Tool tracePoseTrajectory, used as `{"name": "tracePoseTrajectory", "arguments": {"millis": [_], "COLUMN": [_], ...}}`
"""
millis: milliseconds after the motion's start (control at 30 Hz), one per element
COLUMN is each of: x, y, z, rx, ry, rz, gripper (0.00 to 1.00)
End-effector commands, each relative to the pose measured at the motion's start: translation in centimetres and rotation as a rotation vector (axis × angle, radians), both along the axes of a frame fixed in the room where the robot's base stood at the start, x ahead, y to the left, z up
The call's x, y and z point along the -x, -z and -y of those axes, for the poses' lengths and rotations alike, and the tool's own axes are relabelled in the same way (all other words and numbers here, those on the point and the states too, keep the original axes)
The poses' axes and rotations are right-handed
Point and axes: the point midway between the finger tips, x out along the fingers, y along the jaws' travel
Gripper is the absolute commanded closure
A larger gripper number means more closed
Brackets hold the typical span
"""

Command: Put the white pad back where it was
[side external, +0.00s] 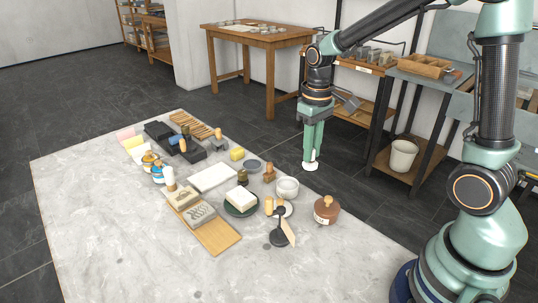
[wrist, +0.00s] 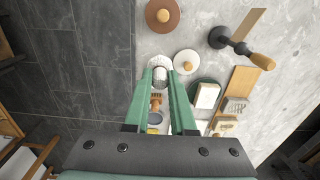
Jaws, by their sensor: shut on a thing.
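My gripper (side external: 311,158) is shut on the white pad (side external: 310,167), a small white round piece at its fingertips. It holds the pad in the air near the slab's right rear edge, behind the white bowl (side external: 287,190). In the wrist view the fingers of my gripper (wrist: 160,68) close around the pad (wrist: 160,78), and part of the pad is hidden by them. The bowl seems to lie just beyond the fingertips there.
The pale stone slab (side external: 120,245) carries a brown lidded pot (side external: 326,209), a green dish (side external: 240,211) with a white block (side external: 241,197), a wooden board (side external: 223,239) and a white sheet (side external: 212,177). The slab's front left is clear. A shelf with a bucket (side external: 402,157) stands behind.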

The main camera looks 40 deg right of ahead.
Motion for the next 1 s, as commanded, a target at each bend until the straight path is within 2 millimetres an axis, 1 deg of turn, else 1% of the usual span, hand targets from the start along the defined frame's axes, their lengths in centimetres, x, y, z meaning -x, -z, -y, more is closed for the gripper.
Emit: {"name": "tracePoseTrajectory", "arguments": {"millis": [33,100,200,300,533,700,767,867,1000], "x": [0.2,0.2,0.1,0.1,0.0,0.1,0.1,0.0,0.0], "y": [1.4,3.1,5.3,7.0,8.8,11.2,11.7,12.1,12.1], "z": [0.0,0.0,0.0,0.0,0.0,0.0,0.0,0.0,0.0], "rx": [-0.001,-0.001,-0.001,-0.001,0.000,0.000,0.000,0.000,0.000], "ry": [0.000,0.000,0.000,0.000,0.000,0.000,0.000,0.000,0.000], "rz": [-0.008,-0.009,-0.006,-0.005,-0.002,-0.003,-0.003,0.000,0.001], "gripper": [1.00,1.00,1.00,1.00,1.00,1.00,1.00,1.00,1.00]}}
